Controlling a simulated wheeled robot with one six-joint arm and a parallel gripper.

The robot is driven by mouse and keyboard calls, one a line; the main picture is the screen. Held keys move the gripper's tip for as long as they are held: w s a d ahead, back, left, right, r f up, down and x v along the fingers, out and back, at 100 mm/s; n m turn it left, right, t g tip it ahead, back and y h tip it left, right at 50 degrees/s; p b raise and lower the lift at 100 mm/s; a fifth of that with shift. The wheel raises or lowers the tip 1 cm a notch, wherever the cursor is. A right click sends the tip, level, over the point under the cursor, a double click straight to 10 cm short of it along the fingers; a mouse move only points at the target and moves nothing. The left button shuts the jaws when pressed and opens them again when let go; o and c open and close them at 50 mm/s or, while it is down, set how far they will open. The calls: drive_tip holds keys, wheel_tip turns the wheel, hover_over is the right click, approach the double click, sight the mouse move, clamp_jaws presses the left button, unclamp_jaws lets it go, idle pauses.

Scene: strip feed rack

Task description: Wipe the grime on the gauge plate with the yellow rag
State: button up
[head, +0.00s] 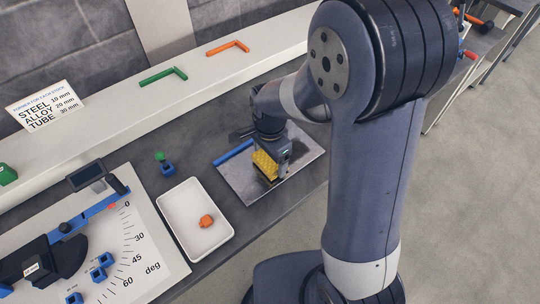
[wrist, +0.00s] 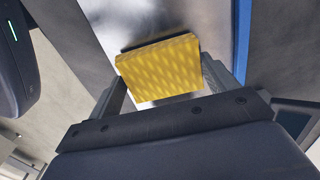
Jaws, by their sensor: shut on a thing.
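The yellow rag (head: 264,164) is a ribbed, block-like pad held in my gripper (head: 271,170). In the wrist view the rag (wrist: 160,66) sits between the two fingers, which are shut on its sides. The gauge plate (head: 300,163) is a shiny grey metal sheet on the dark bench, under the rag; it also shows in the wrist view (wrist: 190,22). The rag is over the middle of the plate, at or close to its surface; contact cannot be told. A dark band shows along the rag's far edge, perhaps shadow. No grime is clearly visible; the rag and gripper hide part of the plate.
A blue strip (head: 233,152) lies along the plate's left edge. A white tray (head: 167,217) with an orange piece (head: 206,221) is left of it. An angle gauge board (head: 160,262) with blue blocks is further left. Green (head: 163,77) and orange (head: 228,48) brackets lie on the pale ledge behind.

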sight(302, 145)
drive_tip(key=shift+f, duration=0.4)
drive_tip(key=shift+w+d+f+b, duration=0.1)
drive_tip(key=shift+w+d, duration=0.3)
drive_tip(key=shift+d, duration=0.3)
drive_tip(key=shift+w+d+f+b, duration=0.1)
drive_tip(key=shift+w+d, duration=0.35)
drive_tip(key=shift+d, duration=0.2)
drive_tip(key=shift+w+d+b, duration=0.1)
drive_tip(key=shift+w+d, duration=0.3)
drive_tip(key=shift+d, duration=0.3)
drive_tip(key=shift+w+d+r+p, duration=0.1)
drive_tip(key=shift+w+d, duration=0.6)
drive_tip(key=shift+d, duration=0.25)
drive_tip(key=shift+w+d+r+p, duration=0.1)
drive_tip(key=shift+w+d+p, duration=0.05)
drive_tip(key=shift+w+d, duration=0.7)
drive_tip(key=shift+w+d+p, duration=0.1)
drive_tip(key=shift+w+d, duration=0.45)
drive_tip(key=shift+d, duration=0.55)
drive_tip(key=shift+s+a+b, duration=0.15)
drive_tip(key=shift+s+a, duration=0.85)
drive_tip(key=shift+a, duration=0.5)
drive_tip(key=shift+s+a+b, duration=0.15)
drive_tip(key=shift+s+a, duration=0.85)
drive_tip(key=shift+a, duration=0.55)
drive_tip(key=shift+s+a+b, duration=0.15)
drive_tip(key=shift+s+a, duration=0.85)
drive_tip(key=shift+a, duration=0.5)
drive_tip(key=shift+s+a+f, duration=0.15)
drive_tip(key=shift+s+a, duration=0.25)
